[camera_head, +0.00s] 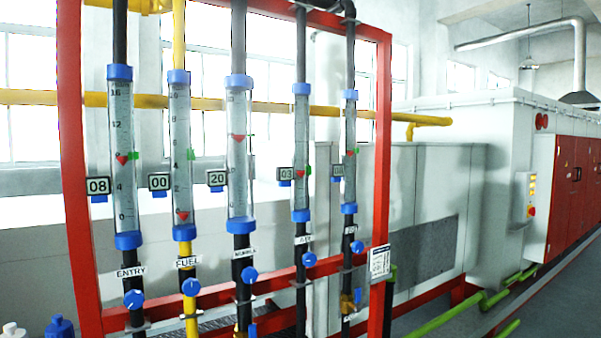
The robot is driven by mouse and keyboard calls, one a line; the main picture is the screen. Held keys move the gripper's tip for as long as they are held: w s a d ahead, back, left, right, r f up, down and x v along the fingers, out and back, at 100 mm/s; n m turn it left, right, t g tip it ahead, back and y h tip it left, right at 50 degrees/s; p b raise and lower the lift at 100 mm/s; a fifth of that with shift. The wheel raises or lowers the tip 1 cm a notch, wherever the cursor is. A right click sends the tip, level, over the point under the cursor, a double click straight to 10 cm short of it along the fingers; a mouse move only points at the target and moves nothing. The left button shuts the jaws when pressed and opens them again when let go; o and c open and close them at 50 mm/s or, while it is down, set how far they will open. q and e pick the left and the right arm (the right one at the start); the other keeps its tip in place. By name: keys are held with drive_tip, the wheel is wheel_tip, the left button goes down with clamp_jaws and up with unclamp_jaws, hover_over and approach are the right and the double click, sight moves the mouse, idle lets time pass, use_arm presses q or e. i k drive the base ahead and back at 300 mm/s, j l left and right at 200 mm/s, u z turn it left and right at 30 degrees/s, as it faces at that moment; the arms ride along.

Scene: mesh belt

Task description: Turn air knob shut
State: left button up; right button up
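A red frame holds a row of upright glass flow tubes with blue end caps. The fourth tube from the left (301,140) has a tilted label below it that seems to read AIR (304,239). The blue air knob (309,260) sits just under that label on a dark pipe. Its exact turn angle is too small to tell. A red pointer (299,174) in this tube is near a green marker (307,171). The small display (286,174) beside it reads about 03. Neither of my grippers shows in the head view.
Other blue knobs sit under the entry tube (134,299), the fuel tube (191,287), the third tube (249,275) and the rightmost tube (357,247). The red frame's right post (382,150) stands right of them. Grey machine housing (440,190) is behind.

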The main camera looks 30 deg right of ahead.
sight(309, 259)
drive_tip(key=i+l, duration=0.1)
drive_tip(key=l, duration=0.35)
drive_tip(key=i+l, duration=0.1)
drive_tip(key=l, duration=0.35)
drive_tip(key=i+l, duration=0.1)
drive_tip(key=l, duration=0.4)
drive_tip(key=i+l, duration=0.1)
drive_tip(key=l, duration=0.35)
drive_tip(key=i+l, duration=0.1)
drive_tip(key=l, duration=0.35)
drive_tip(key=i+l, duration=0.1)
drive_tip(key=l, duration=0.35)
drive_tip(key=i+l, duration=0.1)
drive_tip(key=l, duration=0.35)
drive_tip(key=i+u, duration=0.05)
